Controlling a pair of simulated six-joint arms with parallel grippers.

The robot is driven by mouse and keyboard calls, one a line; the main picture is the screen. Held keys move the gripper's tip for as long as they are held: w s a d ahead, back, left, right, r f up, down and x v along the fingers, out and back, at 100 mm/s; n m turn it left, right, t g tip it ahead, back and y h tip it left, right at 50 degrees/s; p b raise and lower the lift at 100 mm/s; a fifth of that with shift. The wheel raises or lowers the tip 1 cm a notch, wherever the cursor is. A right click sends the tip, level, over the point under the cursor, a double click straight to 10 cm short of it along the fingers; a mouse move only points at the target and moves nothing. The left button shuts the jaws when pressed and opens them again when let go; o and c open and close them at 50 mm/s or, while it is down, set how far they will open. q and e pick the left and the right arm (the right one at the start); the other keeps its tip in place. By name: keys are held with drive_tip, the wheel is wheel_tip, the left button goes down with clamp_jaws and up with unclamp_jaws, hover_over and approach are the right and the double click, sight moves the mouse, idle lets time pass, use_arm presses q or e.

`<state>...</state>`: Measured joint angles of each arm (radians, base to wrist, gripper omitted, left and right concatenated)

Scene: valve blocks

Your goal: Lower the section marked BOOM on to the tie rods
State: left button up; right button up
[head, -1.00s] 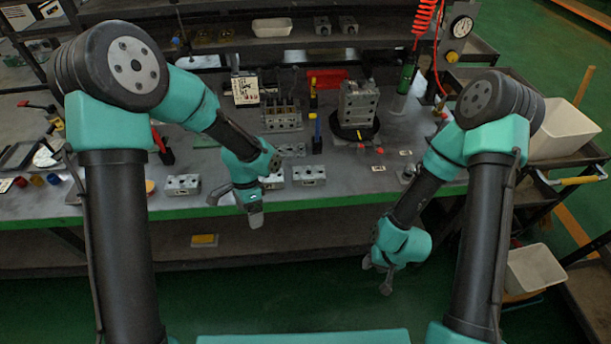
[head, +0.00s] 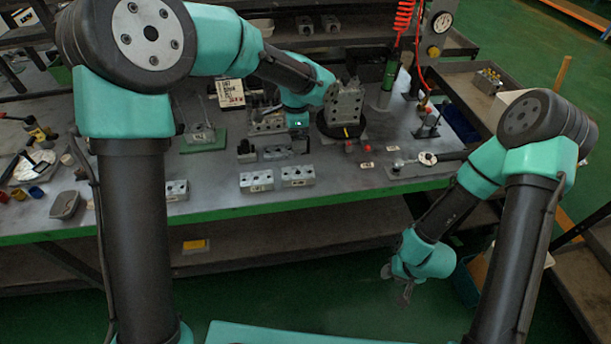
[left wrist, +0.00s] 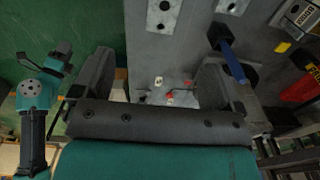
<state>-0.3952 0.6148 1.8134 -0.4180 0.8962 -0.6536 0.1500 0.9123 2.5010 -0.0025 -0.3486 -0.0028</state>
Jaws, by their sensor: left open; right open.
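Three loose grey valve sections with bored tops lie along the bench front: one at left (head: 177,190), a middle one (head: 257,181) and a right one (head: 297,176). My right gripper (head: 398,288) is open and empty before the bench.
A tall grey block (head: 345,103) stands on a black round turntable (head: 342,129). Another block (head: 268,122) is partly behind my left arm. A blue-handled tool (left wrist: 230,60) stands beside the left jaws. Trays and cups crowd the bench's left; its front strip has free room.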

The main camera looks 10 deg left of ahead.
use_arm(q)
drive_tip(key=shift+f, duration=0.1)
hover_over(298, 172)
drive_tip(key=f, duration=1.1)
drive_tip(key=shift+s+f, duration=0.35)
drive_tip(key=shift+s, duration=0.05)
drive_tip(key=shift+f, duration=0.25)
drive_tip(key=shift+w+f, duration=0.2)
drive_tip(key=shift+f, duration=1.1)
drive_tip(key=shift+w+f, duration=0.2)
drive_tip(key=shift+f, duration=1.1)
drive_tip(key=c, duration=1.3)
drive_tip(key=shift+r, duration=0.1)
